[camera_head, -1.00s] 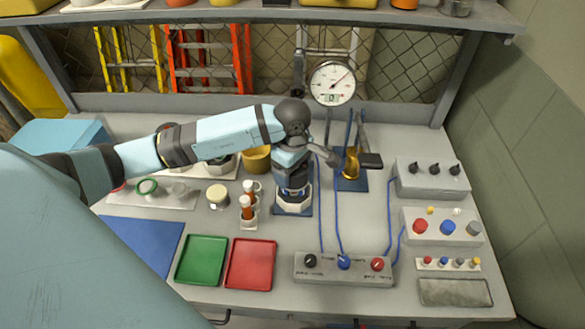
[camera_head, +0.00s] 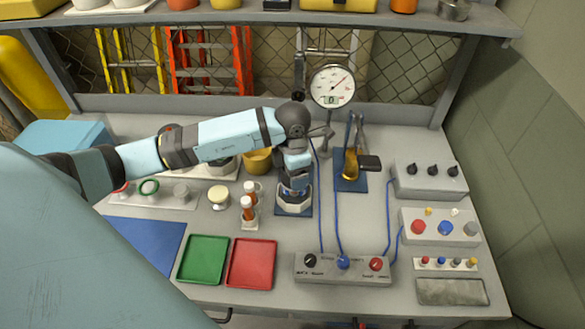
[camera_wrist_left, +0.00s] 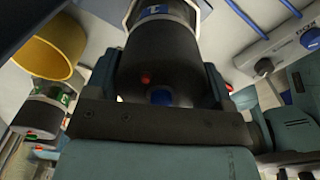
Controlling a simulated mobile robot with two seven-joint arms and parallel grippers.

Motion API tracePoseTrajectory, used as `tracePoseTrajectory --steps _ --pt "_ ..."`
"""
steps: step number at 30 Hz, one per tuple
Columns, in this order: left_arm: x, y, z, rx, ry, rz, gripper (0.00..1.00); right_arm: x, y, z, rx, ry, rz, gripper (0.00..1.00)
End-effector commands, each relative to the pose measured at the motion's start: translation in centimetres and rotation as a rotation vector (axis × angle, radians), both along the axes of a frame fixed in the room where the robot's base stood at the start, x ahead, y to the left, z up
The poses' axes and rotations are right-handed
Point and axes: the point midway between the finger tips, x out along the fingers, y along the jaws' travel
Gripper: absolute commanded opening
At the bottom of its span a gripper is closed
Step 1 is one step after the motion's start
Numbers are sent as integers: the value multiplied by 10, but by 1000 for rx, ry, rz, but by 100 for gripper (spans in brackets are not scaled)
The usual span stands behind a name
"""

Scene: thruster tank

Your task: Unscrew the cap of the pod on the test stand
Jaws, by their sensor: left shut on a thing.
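The test stand is a blue square base (camera_head: 283,210) with a pale collar, in the middle of the bench in the head view. The pod (camera_head: 294,194) stands upright in it, mostly hidden under my arm. My left gripper (camera_head: 296,176) is directly above it, pointing down. In the left wrist view a dark round body with a white and blue label band, which I take to be the pod's capped end (camera_wrist_left: 158,62), sits between the fingers of my left gripper (camera_wrist_left: 160,85). The gripper is shut on it. The seam between cap and pod cannot be made out. My right gripper is not in view.
A yellow bowl (camera_head: 257,161) is behind. A brass-coloured part (camera_head: 350,164) stands on a blue plate to the right. Blue cables (camera_head: 338,215) run to a control box (camera_head: 342,268). Green (camera_head: 203,260) and red (camera_head: 251,264) trays lie front left.

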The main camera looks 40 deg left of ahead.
Motion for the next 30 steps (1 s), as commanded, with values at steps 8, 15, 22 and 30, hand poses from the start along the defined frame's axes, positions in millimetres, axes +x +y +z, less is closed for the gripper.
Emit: tracePoseTrajectory --steps 8,15,22,30 --pt "2 2 3 1 -6 401 55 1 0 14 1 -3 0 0" --pt "2 3 1 4 -7 467 55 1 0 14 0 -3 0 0" --pt "2 3 1 4 -6 465 100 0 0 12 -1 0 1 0" --pt "2 1 4 1 -4 461 100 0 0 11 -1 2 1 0"
